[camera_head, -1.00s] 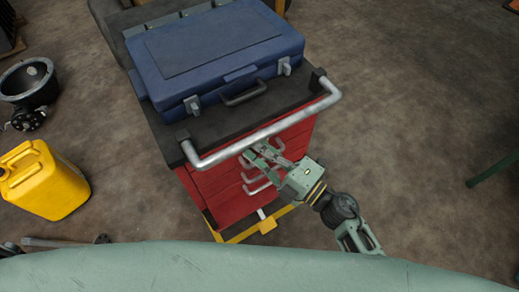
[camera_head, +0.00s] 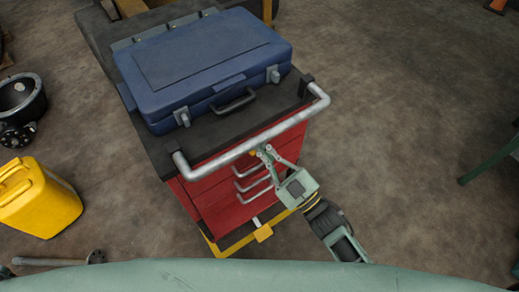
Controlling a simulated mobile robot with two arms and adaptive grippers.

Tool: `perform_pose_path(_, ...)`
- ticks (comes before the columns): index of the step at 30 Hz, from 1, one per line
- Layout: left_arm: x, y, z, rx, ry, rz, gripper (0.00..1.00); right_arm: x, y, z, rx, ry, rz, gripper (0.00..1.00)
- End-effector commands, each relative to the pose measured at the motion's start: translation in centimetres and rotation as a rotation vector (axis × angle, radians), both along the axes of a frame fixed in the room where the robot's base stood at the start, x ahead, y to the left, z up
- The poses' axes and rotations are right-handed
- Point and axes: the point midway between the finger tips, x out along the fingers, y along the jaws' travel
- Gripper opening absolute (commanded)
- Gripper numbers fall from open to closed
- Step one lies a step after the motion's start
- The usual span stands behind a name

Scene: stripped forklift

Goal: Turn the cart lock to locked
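The red tool cart (camera_head: 215,195) stands in the middle, with a black top and a grey tubular handle (camera_head: 255,140) along its near side. A small orange-yellow piece (camera_head: 252,153) shows just under the handle; I cannot tell whether it is the cart lock or how it is set. My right gripper (camera_head: 265,153) reaches in from the lower right. Its fingertips are just below the handle, close beside the orange-yellow piece. Its finger links converge toward the tips, but whether they are shut or touching anything is unclear. My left gripper is not in view.
A blue case (camera_head: 210,65) lies on the cart top. Drawer handles (camera_head: 255,187) and a yellow base frame with a pedal-like tab (camera_head: 263,233) are below. A yellow jerrycan (camera_head: 38,200) stands at left. Floor right of the cart is clear; a green bar (camera_head: 490,160) is at far right.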

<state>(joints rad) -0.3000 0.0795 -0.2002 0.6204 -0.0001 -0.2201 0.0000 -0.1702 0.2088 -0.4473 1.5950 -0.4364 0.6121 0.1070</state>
Motion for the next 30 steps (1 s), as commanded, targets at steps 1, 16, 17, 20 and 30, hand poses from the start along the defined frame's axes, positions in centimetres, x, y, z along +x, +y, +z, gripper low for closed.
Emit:
perform_pose_path(1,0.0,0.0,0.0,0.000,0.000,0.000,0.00,0.1,-0.1,0.0,0.035,0.026,-0.001,0.00)
perform_pose_path(16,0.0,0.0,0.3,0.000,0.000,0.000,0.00,0.9,-1.3,-0.3,0.313,0.229,0.000,0.00)
perform_pose_path(17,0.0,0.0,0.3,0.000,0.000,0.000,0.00,1.0,-1.3,-0.3,0.322,0.235,0.001,0.00)
perform_pose_path(20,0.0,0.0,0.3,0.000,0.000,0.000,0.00,1.0,-1.4,-0.4,0.348,0.254,0.000,0.00)
perform_pose_path(30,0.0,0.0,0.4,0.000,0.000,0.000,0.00,1.1,-1.5,-0.4,0.377,0.275,0.000,0.00)
